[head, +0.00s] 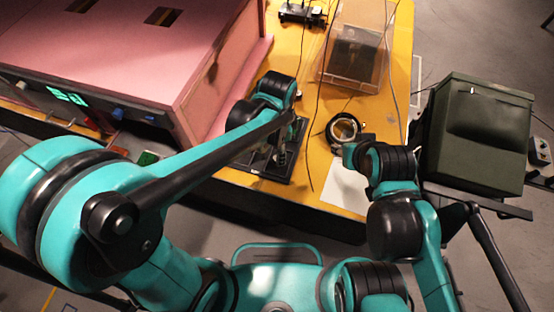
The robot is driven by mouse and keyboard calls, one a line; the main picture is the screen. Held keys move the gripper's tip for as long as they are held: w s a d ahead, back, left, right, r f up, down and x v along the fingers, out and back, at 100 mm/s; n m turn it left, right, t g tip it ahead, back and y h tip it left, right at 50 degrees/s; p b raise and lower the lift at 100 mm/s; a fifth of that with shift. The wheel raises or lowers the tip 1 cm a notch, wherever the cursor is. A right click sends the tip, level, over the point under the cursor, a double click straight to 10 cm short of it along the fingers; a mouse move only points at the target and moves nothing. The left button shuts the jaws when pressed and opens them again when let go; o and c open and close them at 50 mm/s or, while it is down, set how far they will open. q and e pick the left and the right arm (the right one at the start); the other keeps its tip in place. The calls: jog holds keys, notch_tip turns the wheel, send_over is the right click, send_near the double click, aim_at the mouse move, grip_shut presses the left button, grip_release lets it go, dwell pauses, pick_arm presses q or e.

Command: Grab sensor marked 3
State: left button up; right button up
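I cannot make out a sensor or a number 3 mark anywhere in the head view. My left gripper (279,152) points down over a black tray-like plate (257,168) on the yellow table; dark parts blend there, so its fingers and anything between them are unclear. A round ring-shaped object (343,128) with a dark rim and metallic inside lies on the table right of the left gripper. My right gripper (350,143) is close beside the ring at its lower right; I cannot tell whether they touch. The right fingers are mostly hidden by the wrist.
A pink foam enclosure (215,75) fills the upper left. A clear plastic box (355,50) stands on the yellow table (392,100) at the back, near a small black device (302,14) and loose cables. White paper (345,187) lies at the front edge. A dark green case (478,140) stands right.

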pick_arm(q)
jog(key=f, duration=0.2)
jog(key=f+b, duration=0.1)
jog(key=f, duration=0.1)
jog(key=shift+w+f, duration=0.2)
jog(key=shift+f, duration=0.2)
jog(key=shift+r, duration=0.1)
jog(key=shift+c, duration=0.3)
grip_shut()
